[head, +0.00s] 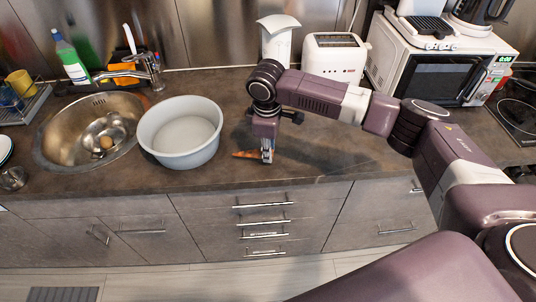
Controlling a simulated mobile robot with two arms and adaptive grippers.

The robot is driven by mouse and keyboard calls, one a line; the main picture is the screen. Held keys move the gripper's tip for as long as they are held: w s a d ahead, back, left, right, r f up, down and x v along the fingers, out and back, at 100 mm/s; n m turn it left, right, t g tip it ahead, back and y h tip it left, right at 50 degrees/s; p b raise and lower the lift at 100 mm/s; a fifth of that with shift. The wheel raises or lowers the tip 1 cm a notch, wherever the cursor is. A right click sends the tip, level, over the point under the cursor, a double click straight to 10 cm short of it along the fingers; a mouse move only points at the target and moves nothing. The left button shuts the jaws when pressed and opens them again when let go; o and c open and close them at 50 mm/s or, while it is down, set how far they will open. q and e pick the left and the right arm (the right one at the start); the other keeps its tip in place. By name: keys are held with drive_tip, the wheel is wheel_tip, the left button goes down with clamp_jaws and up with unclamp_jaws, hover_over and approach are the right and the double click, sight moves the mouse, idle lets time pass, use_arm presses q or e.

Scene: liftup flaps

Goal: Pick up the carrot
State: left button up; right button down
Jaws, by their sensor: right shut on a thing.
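The carrot (246,154) is a small orange shape lying at the front part of the dark countertop. My right gripper (267,154) points straight down at its right end. Its fingers are closed around that part of the carrot and hide it. The carrot's left part sticks out to the left of the fingers and looks to be at counter level. I cannot tell whether it is lifted off the surface. My left gripper does not show.
A large grey-white bowl (180,155) stands just left of the gripper. Further left is a round sink (60,150) with a faucet (150,70). A toaster (335,58) and a microwave (440,78) stand behind my right arm. The counter's front edge is close to the carrot.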

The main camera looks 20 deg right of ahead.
wheel_tip(320, 180, up, 18)
drive_tip(key=b, duration=0.2)
drive_tip(key=shift+f, duration=0.1)
idle(0.8)
